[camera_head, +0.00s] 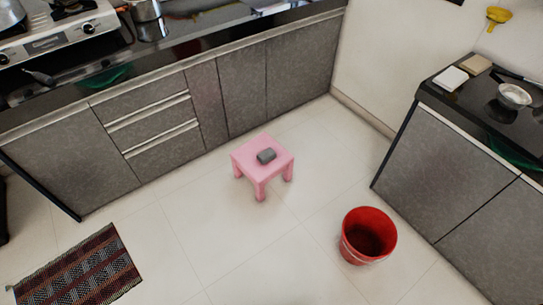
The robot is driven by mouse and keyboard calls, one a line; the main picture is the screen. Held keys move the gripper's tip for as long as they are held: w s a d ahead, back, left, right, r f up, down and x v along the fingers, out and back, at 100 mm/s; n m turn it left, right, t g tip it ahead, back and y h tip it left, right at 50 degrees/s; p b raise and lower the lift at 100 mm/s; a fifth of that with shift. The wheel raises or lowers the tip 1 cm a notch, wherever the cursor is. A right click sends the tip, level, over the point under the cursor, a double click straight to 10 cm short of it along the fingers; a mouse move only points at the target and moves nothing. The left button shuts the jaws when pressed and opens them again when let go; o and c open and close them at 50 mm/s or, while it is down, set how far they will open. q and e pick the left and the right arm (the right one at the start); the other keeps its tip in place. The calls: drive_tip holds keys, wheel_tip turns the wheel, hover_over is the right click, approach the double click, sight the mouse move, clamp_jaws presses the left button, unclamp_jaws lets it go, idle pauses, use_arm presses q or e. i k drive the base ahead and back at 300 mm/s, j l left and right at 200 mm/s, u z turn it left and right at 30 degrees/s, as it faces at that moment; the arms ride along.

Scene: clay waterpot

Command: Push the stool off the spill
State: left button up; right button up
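A small pink stool (254,148) stands upright on the pale tiled floor, near the middle of the head view, in front of the grey cabinets. A dark grey object (266,156) lies on its seat. I cannot make out a spill on the floor around or under the stool. Neither of my grippers shows in the head view.
A red bucket (369,226) stands on the floor right of and nearer than the stool. A striped mat (79,267) lies at the lower left. Grey cabinets (231,91) line the back, and another counter (447,174) stands at right. The floor left of the bucket is clear.

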sight(243, 160)
drive_tip(key=i+j+z, duration=0.1)
drive_tip(key=z, duration=1.1)
drive_tip(key=i+j+z, duration=0.2)
drive_tip(key=j+z, duration=0.15)
drive_tip(key=j, duration=0.2)
drive_tip(key=i+j+z, duration=0.1)
drive_tip(key=j+z, duration=0.25)
drive_tip(key=j, duration=0.2)
drive_tip(key=j+z, duration=0.35)
drive_tip(key=j, duration=0.25)
